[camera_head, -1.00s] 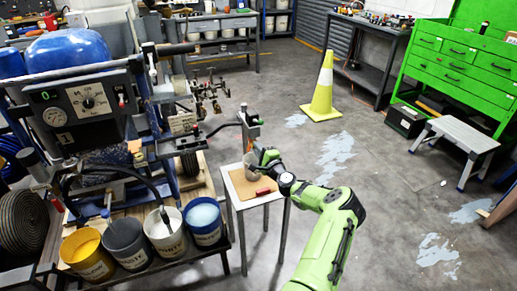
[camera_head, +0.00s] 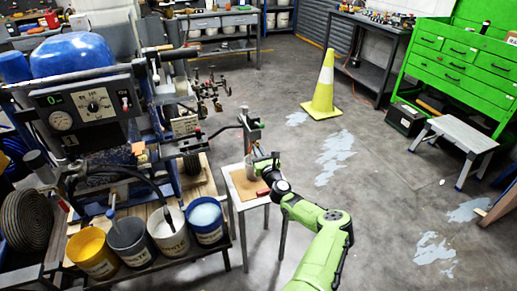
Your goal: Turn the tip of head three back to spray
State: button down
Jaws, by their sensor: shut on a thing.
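A spray head (camera_head: 252,130) hangs upright at the end of the short arm reaching right from the striper. I cannot read a number on it. My gripper (camera_head: 260,159) is at the lower end of this head, coming from the right. It is shut on a small part there, which looks like the tip; my fingers hide it, and its direction cannot be told. A grey cup (camera_head: 249,170) stands just below and left of my gripper, on a small table (camera_head: 240,188).
A red object (camera_head: 263,192) lies on the small table. Paint buckets (camera_head: 168,232) stand on the striper's deck at left. Several dark fittings (camera_head: 210,92) sit behind. A yellow cone (camera_head: 322,95) and open floor are at right.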

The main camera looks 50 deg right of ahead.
jog(key=c, duration=0.6)
grip_release()
jog(key=shift+r, duration=0.1)
jog(key=shift+o, duration=0.2)
jog(key=shift+s, duration=0.1)
jog(key=p+v, duration=0.3)
jog(key=v, duration=0.3)
jog(key=shift+s+a+p, duration=0.25)
jog(key=shift+s+p, duration=0.05)
jog(key=shift+s, duration=0.05)
